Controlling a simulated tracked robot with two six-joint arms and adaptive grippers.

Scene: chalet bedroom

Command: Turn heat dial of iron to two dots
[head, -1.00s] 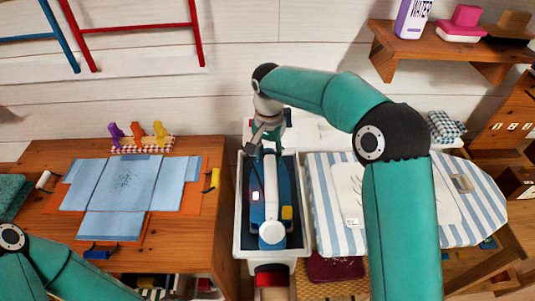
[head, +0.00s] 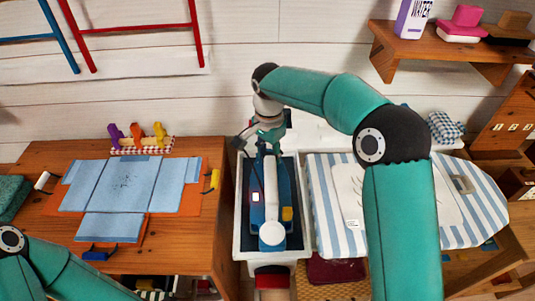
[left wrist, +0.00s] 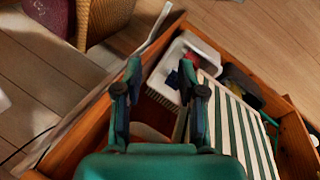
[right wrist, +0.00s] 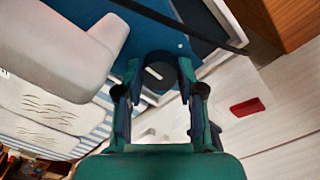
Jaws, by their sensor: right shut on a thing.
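The blue iron (head: 256,225) with its white handle lies in a white tray (head: 240,243). A small light glows on its left side, and a yellow button (head: 287,213) sits on its right. My right gripper (head: 268,150) reaches down to the iron's far end. In the right wrist view its fingers (right wrist: 158,75) are shut around the dark heat dial (right wrist: 160,72). A small white dot shows on the blue surface beside the dial; I cannot read other marks. My left gripper (left wrist: 160,78) is open and empty, above a wooden drawer, away from the iron.
A striped ironing board (head: 325,225) with a folded white cloth stands right of the tray. The left wrist view shows the drawer's wooden rim (left wrist: 85,125).

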